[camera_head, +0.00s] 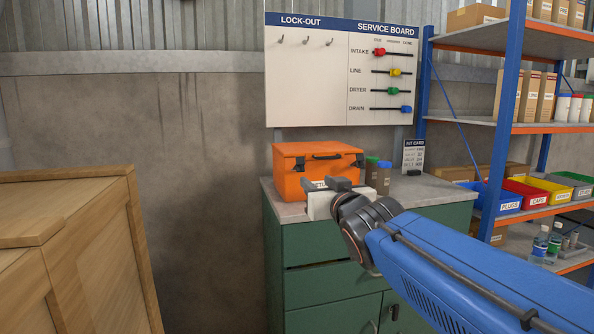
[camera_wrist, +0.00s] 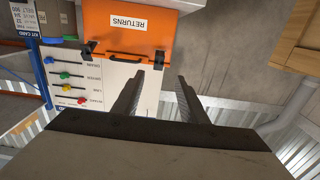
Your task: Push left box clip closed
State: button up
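The orange box (camera_head: 312,182) sits on the cabinet top with its lid down and a dark handle (camera_head: 327,156) on its front. Its left clip (camera_head: 300,164) and right clip (camera_head: 358,160) flank the handle. The wrist view is turned over, so the left clip (camera_wrist: 158,60) shows on the right there and the right clip (camera_wrist: 90,47) on the left. I cannot tell how far either clip is closed. My gripper (camera_head: 336,186) is in front of the box, hiding part of its lower front. In the wrist view its fingers (camera_wrist: 160,82) are apart and empty, near the left clip but seemingly not touching it.
The green cabinet (camera_head: 300,250) carries the box, jars (camera_head: 378,175) and a kit card (camera_head: 413,154). A service board (camera_head: 340,75) hangs behind. A shelf with bins (camera_head: 500,197) stands right and wooden crates (camera_head: 85,250) left. Floor space between crates and cabinet looks clear.

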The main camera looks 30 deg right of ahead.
aim_at(301, 168)
jog(key=x, duration=1.6)
jog(key=shift+d+f, duration=0.1)
grip_shut()
